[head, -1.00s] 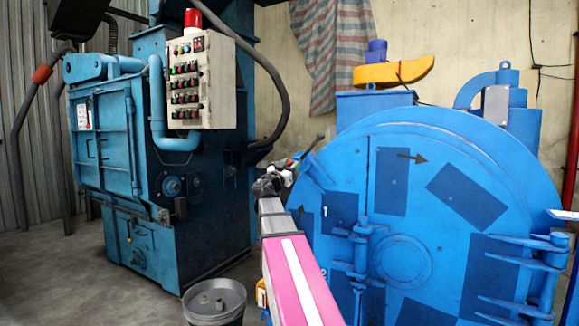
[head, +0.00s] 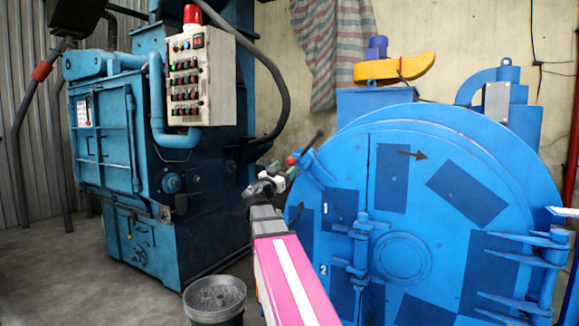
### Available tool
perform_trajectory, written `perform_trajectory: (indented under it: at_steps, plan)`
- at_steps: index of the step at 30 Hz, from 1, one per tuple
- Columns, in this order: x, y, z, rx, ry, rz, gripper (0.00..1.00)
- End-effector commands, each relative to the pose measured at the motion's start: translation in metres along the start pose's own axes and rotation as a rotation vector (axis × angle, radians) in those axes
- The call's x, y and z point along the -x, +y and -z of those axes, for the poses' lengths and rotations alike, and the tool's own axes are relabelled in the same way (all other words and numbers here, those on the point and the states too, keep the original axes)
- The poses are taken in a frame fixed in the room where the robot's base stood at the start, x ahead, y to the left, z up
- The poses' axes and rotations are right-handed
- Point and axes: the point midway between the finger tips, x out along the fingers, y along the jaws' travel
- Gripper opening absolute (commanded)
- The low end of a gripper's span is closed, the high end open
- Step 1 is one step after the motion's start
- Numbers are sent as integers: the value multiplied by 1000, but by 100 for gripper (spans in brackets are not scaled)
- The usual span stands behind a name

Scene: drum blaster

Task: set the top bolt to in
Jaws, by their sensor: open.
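The large round blue drum door (head: 345,185) fills the right half of the head view. At its upper left rim is the top bolt (head: 312,143), with a dark rod handle slanting up and right. My gripper (head: 290,166) is at that rim, just below and left of the rod. Its small fingers show a red and a green part and stand apart. I cannot tell whether they touch the bolt. The pink and white arm link behind it is mine and hides the lower left edge of the door.
A grey bucket (head: 215,300) stands on the floor left of my arm. A blue machine (head: 110,150) with a grey control box (head: 200,80) stands at the left. Hinge brackets (head: 535,262) jut out at the door's right. Some floor between machine and bucket is clear.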

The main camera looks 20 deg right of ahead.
Motion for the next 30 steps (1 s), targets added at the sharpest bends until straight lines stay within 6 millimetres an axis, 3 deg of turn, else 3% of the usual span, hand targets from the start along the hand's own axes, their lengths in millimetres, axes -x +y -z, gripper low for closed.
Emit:
perform_trajectory:
  at_steps: [3, 9, 26, 30]
  plan:
    - [25, 2, 0, 0, -1, 1, 64]
    - [48, 1, 0, 0, -1, 0, 64]
    - [54, 1, -1, 0, 0, -1, 64]
    - [57, 4, -10, 19, -28, -10, 64]
